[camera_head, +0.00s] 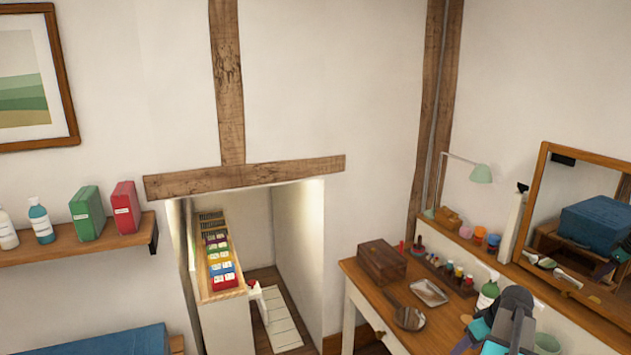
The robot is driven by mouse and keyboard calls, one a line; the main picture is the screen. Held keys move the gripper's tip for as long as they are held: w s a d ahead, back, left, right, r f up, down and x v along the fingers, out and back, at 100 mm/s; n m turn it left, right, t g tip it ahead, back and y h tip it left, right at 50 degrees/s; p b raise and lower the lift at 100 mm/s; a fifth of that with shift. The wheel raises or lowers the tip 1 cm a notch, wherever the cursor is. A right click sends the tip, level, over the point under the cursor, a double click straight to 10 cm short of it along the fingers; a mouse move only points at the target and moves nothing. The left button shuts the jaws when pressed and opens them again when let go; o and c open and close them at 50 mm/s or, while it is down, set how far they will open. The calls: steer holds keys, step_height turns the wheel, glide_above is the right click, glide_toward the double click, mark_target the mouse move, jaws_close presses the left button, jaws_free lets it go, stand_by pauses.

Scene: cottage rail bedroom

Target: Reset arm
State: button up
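My arm's dark grey and teal end, with my gripper (512,315), shows at the lower right, in front of the wooden desk (385,308). It partly covers the desk and stands close to a green bottle (487,292). Its fingers are not clear from this angle, so I cannot tell whether they are open or shut. No held object can be made out. Part of a dark arm also shows in the mirror (577,215) at the right.
The desk holds a wooden box (381,260), a metal tray (429,292), a brown dish (409,317) and several small jars. A wall shelf (70,243) with bottles and boxes is at the left. A low alcove (300,245) with a narrow filing shelf is in the middle.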

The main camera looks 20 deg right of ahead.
steer(key=w+a+f+g, duration=0.1)
steer(key=w+a+f, duration=0.25)
steer(key=a, duration=0.45)
steer(key=w+a+f+g, duration=0.1)
steer(key=w+a+f, duration=0.1)
steer(key=w+a, duration=0.45)
steer(key=w+a+f, duration=0.2)
steer(key=a+f, duration=0.1)
steer(key=a, duration=0.7)
steer(key=a+f+g, duration=0.1)
steer(key=a+f, duration=0.2)
steer(key=a, duration=1)
steer(key=a+f+g, duration=0.1)
steer(key=a+f, duration=0.3)
steer(key=a, duration=0.9)
steer(key=s+f+g+b, duration=0.2)
steer(key=s+f+g, duration=0.1)
steer(key=s+f, duration=0.8)
steer(key=s+f+g+b, duration=0.1)
steer(key=s+f+g, duration=0.1)
steer(key=s+f, duration=0.8)
steer(key=s, duration=0.5)
steer(key=shift+s+a+f+g+h+b, duration=0.3)
steer(key=shift+s+f+g+b, duration=0.05)
steer(key=shift+s+g, duration=0.05)
